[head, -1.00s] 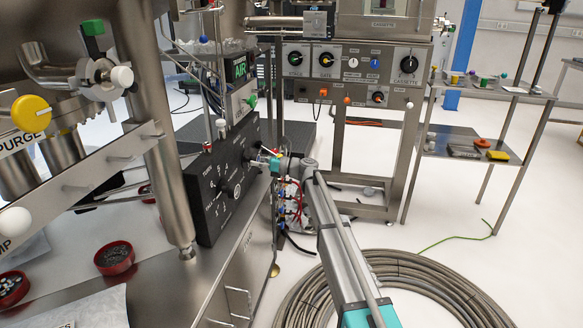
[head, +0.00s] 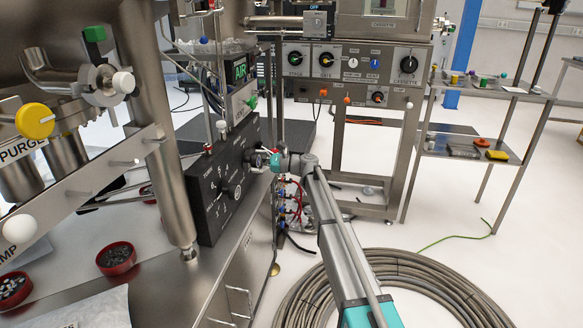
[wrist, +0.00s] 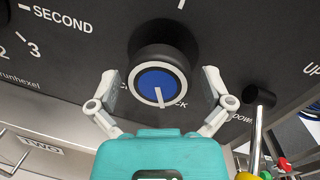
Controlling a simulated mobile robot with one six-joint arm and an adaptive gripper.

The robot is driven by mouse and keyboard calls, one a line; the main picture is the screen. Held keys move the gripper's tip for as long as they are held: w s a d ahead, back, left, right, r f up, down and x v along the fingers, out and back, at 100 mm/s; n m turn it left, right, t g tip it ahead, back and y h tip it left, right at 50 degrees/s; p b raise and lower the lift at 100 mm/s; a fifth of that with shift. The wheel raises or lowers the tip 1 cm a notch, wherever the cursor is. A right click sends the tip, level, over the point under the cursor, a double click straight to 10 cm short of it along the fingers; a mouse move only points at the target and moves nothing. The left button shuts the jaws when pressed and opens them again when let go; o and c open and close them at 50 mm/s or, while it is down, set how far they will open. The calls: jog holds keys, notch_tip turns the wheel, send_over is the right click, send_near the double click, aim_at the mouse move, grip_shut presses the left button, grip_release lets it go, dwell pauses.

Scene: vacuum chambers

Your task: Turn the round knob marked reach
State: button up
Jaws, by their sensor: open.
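A round black knob with a blue face, a pale ring and a white pointer (wrist: 158,83) stands out from the black panel in the wrist view. Its pointer aims down and slightly right. A label below it is mostly hidden by my gripper, so I cannot read "reach" on it. My gripper (wrist: 162,92) is open, one finger on each side of the knob's face. In the head view my gripper (head: 268,158) is at the right end of the black panel (head: 207,205).
A larger knob (head: 237,191) is on the same panel. A cabinet with several knobs (head: 352,62) stands behind. A hose coil (head: 430,285) lies on the floor.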

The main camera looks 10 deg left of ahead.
jog(key=n+p, duration=0.1)
jog(key=n, duration=0.4)
jog(key=shift+r+h, duration=0.1)
jog(key=shift+h, duration=0.3)
jog(key=n+p, duration=0.1)
jog(key=n, duration=0.3)
jog(key=shift+n+h, duration=0.3)
jog(key=shift+n, duration=0.1)
jog(key=n+t+p, duration=0.1)
jog(key=n, duration=0.3)
jog(key=shift+r+n, duration=0.1)
jog(key=shift+n, duration=0.3)
jog(key=n, duration=0.4)
jog(key=shift+n+t+h+p, duration=0.3)
jog(key=shift+t, duration=0.1)
jog(key=n+t, duration=0.1)
jog(key=n, duration=0.3)
jog(key=shift+s, duration=0.1)
jog(key=n, duration=0.4)
jog(key=shift+n+t, duration=0.4)
jog(key=n+b, duration=0.1)
jog(key=n, duration=0.3)
jog(key=shift+s+t, duration=0.1)
jog(key=shift+t, duration=0.3)
jog(key=n+y+b, duration=0.1)
jog(key=n, duration=0.4)
jog(key=shift+n+b, duration=0.3)
jog(key=s+d, duration=0.3)
jog(key=d, duration=1)
